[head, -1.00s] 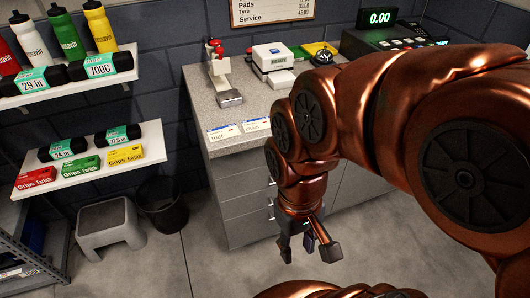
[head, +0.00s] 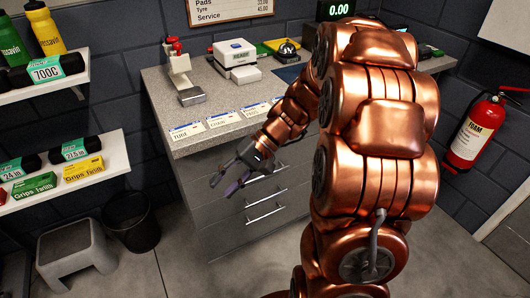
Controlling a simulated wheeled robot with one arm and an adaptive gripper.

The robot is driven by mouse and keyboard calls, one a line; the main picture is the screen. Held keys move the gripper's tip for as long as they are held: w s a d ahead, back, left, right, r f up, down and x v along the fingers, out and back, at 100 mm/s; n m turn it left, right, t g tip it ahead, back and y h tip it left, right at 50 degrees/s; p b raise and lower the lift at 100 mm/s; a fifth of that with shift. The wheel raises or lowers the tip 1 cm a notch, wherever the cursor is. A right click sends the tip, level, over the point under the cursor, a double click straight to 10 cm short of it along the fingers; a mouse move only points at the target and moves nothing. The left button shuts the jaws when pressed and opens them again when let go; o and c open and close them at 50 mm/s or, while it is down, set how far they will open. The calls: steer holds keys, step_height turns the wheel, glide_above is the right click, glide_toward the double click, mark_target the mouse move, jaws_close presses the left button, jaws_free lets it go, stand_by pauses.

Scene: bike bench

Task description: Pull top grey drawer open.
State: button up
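The grey drawer unit under the counter has several stacked drawers with metal bar handles. The top grey drawer (head: 195,170) is partly hidden by my gripper and arm and looks shut. Its handle (head: 270,174) shows just right of my gripper, partly covered. My gripper (head: 222,186) hangs in front of the upper left of the drawer fronts, below the counter edge. Its dark fingers are spread apart with nothing between them. I cannot tell how far the fingers are from the drawer face.
Lower handles (head: 266,192) sit below the top one. The grey countertop (head: 215,107) overhangs the drawers and carries price cards and a white device (head: 236,60). A black bin (head: 130,222) and grey step stool (head: 72,252) stand left. Floor before the drawers is clear.

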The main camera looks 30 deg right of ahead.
steer(key=w+d+f+m+t+b, duration=0.2)
steer(key=w+d+f+t, duration=0.2)
steer(key=d, duration=0.5)
steer(key=w+d+f+m+t+b, duration=0.1)
steer(key=w+d+f+m+t, duration=0.2)
steer(key=d, duration=0.6)
steer(key=w+d+f+m+t+b, duration=0.15)
steer(key=w+d+f+t, duration=0.3)
steer(key=d, duration=0.45)
steer(key=shift+a+r+x, duration=0.1)
steer(key=shift+r+x, duration=0.05)
steer(key=shift+x, duration=1)
steer(key=shift+a+r+x, duration=0.1)
steer(key=shift+r+x, duration=0.1)
steer(key=shift+x, duration=0.9)
steer(key=shift+r+x, duration=0.15)
steer(key=shift+x, duration=1)
steer(key=shift+s, duration=0.15)
steer(key=shift+c, duration=0.2)
jaws_close()
